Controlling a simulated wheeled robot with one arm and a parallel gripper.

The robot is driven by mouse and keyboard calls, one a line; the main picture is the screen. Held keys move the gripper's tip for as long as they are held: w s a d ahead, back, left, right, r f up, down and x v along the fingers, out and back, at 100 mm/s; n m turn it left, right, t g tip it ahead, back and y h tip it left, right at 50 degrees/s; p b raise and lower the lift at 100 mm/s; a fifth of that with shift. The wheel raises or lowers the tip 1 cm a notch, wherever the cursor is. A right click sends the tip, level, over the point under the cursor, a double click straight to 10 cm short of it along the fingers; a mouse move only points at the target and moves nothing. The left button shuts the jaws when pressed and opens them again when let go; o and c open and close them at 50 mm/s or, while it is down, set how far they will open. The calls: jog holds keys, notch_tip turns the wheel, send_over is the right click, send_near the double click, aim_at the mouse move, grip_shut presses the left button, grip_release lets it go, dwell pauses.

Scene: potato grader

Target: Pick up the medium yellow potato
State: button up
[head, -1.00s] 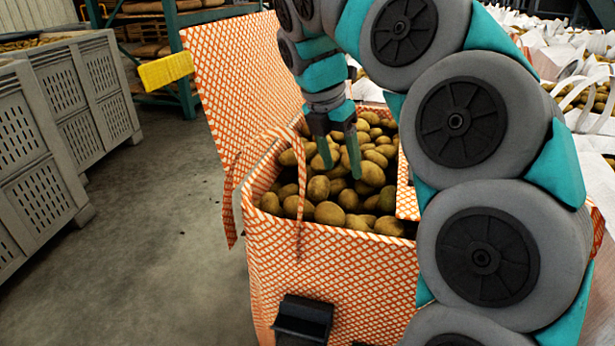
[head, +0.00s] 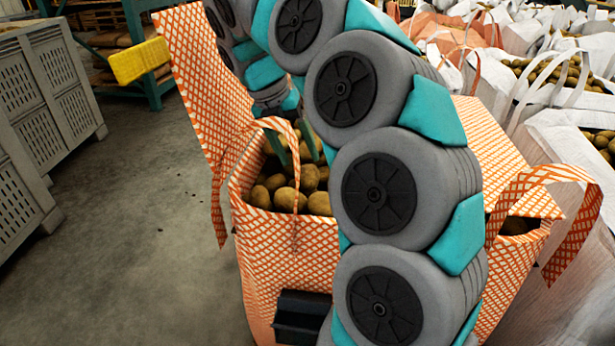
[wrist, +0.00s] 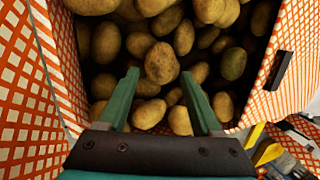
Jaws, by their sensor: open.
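Many yellow-brown potatoes (head: 288,198) lie in an orange and white checked bag. In the wrist view one medium yellow potato (wrist: 162,63) lies just beyond and between my fingertips, on top of the pile. I cannot tell for certain which potato is the medium one meant, as several are alike in size. My gripper (wrist: 160,85) is open with nothing between its teal fingers, pointing down into the bag. In the head view my gripper (head: 298,165) shows above the left part of the pile, partly behind the bag's strap and my arm.
The open checked bag (head: 270,262) has upright walls and a strap close around my gripper. Grey slatted crates (head: 50,95) stand at the left. White bags (head: 570,150) of potatoes fill the right. A yellow block (head: 139,61) shows at upper left. Concrete floor (head: 150,250) is clear at left.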

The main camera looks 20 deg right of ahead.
aim_at(305, 169)
jog(key=shift+x, duration=2.5)
jog(key=shift+s, duration=0.1)
jog(key=shift+c, duration=0.3)
grip_shut()
